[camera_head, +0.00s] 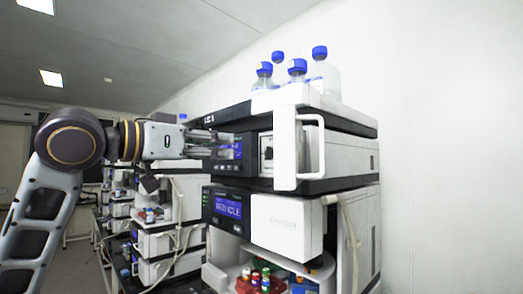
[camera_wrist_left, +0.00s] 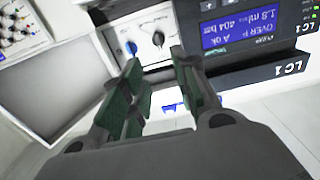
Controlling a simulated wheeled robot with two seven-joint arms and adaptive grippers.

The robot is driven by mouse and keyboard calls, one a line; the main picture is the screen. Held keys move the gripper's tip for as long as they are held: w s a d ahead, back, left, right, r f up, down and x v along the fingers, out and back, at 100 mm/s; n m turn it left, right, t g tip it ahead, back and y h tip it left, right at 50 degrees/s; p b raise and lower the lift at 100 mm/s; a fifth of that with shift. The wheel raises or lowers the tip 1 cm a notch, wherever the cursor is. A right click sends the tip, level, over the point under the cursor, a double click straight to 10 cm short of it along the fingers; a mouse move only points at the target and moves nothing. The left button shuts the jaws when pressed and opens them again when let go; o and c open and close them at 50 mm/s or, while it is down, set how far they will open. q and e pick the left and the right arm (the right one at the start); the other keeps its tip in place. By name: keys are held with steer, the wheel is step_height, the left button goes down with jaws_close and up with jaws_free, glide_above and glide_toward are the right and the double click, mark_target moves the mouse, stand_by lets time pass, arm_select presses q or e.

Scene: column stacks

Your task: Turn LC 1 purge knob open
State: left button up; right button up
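The LC 1 stack (camera_head: 318,181) stands in the middle of the head view. Its upper module has a front recess with a pale panel, and a white door (camera_head: 285,138) stands swung open there. In the left wrist view the panel carries a blue round knob (camera_wrist_left: 131,46) and a dark-marked knob (camera_wrist_left: 157,39); I cannot tell for certain which is the purge knob. My left gripper (camera_head: 231,147) is in front of the upper module's display. In the left wrist view its green-padded fingers (camera_wrist_left: 157,62) are apart and empty, pointing toward the panel. My right gripper is not in view.
The upper display (camera_wrist_left: 241,30) shows upside-down text with "OVER P" and "804 bar". Several blue-capped bottles (camera_head: 320,75) stand on top. Colourful vials (camera_head: 262,281) sit low in front. The open door (camera_wrist_left: 60,85) borders the left of the wrist view. More stacks stand behind.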

mark_target(266, 150)
arm_select(q)
steer(key=p+x, duration=0.2)
steer(key=x, duration=0.8)
steer(key=shift+w+d, duration=0.2)
steer(key=shift+d, duration=0.1)
steer(key=shift+w+d, duration=0.7)
steer(key=shift+w, duration=0.05)
steer(key=c, duration=0.6)
jaws_close()
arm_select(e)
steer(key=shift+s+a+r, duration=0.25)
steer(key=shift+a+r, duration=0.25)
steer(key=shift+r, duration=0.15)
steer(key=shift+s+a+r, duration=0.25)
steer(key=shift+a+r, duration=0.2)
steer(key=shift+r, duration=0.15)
